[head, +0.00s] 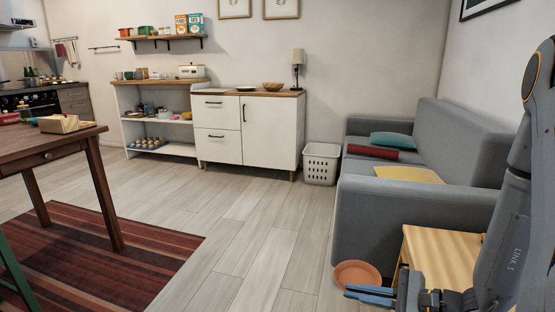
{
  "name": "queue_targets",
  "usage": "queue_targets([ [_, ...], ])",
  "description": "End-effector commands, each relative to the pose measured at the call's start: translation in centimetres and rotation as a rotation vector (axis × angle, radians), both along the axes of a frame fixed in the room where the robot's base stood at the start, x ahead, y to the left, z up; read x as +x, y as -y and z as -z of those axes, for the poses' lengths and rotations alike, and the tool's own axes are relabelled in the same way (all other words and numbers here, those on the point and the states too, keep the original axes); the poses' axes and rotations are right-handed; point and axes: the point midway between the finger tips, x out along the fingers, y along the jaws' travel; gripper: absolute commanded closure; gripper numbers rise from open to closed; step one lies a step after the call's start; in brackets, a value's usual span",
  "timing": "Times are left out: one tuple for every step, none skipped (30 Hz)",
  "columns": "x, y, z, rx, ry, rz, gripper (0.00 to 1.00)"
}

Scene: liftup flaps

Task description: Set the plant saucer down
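The plant saucer (357,273) is a round, shallow terracotta-coloured dish at the bottom of the head view, right of centre. It looks roughly level, with its hollow side up. My gripper (368,294) has blue fingers that lie close together at the saucer's near rim and appear shut on it. The fingers hide part of the near edge. The saucer overlaps the floor and the base of the sofa in the view; its height above the floor is hard to tell.
A light wooden side table (440,256) stands just right of my gripper, partly behind my arm. The grey sofa (400,215) is behind it. A laundry basket (321,166) stands by the white cabinet (272,134). A brown table (60,143) is at left. The middle floor is clear.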

Motion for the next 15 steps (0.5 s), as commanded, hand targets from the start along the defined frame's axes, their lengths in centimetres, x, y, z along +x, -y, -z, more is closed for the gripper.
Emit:
queue_targets([
  [0.1,0.2,-0.7,-0.001,0.002,0.001,1.0],
  [0.1,0.2,-0.9,-0.001,0.002,0.001,1.0],
  [0.1,0.2,-1.1,-0.001,0.002,0.001,1.0],
  [0.1,0.2,-1.3,-0.001,0.002,0.001,1.0],
  [0.1,0.2,-1.5,-0.002,0.003,0.001,1.0],
  [0.1,0.2,-1.8,-0.002,0.003,0.001,1.0],
  [0.1,0.2,-2.0,-0.002,0.003,0.001,1.0],
  [0.1,0.3,-2.2,-0.002,0.003,0.001,1.0],
  [0.1,0.3,-2.5,-0.002,0.003,0.001,1.0],
  [0.1,0.3,-2.7,-0.002,0.003,0.001,1.0],
  [0.1,0.3,-2.9,-0.002,0.003,0.001,1.0],
  [0.1,0.3,-3.3,-0.002,0.002,0.001,1.0],
  [0.1,0.3,-3.6,-0.002,0.002,0.001,1.0],
  [0.1,0.3,-3.9,-0.002,0.002,0.001,1.0],
  [0.1,0.3,-4.4,-0.002,0.002,0.0,1.0],
])
